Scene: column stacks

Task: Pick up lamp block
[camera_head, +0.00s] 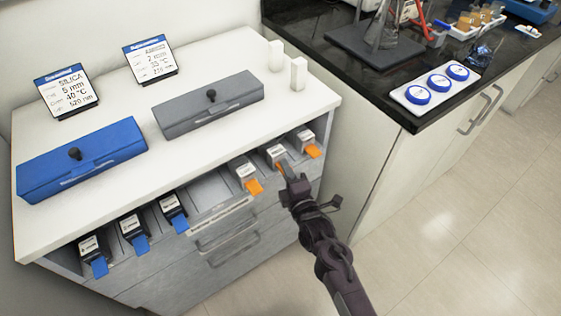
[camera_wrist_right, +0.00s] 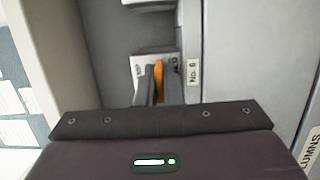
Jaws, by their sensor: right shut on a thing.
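Three white-fronted lamp blocks with orange tabs sit in the right part of the open drawer under the white counter: a left one (camera_head: 245,172), a middle one (camera_head: 275,153) and a right one (camera_head: 302,137). My right gripper (camera_head: 287,170) reaches the middle block from the front and is shut on its orange tab. In the right wrist view the gripper's fingers (camera_wrist_right: 158,88) pinch the orange tab (camera_wrist_right: 158,75), with the white block face (camera_wrist_right: 140,66) behind them. The block still sits in its slot. My left gripper is not in view.
Several dark blocks with blue tabs (camera_head: 133,230) stand in the drawer's left part. On the counter are a blue case (camera_head: 82,160), a grey case (camera_head: 207,103), two label signs (camera_head: 66,91) and two small white blocks (camera_head: 298,73). A dark bench (camera_head: 440,100) stands at right.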

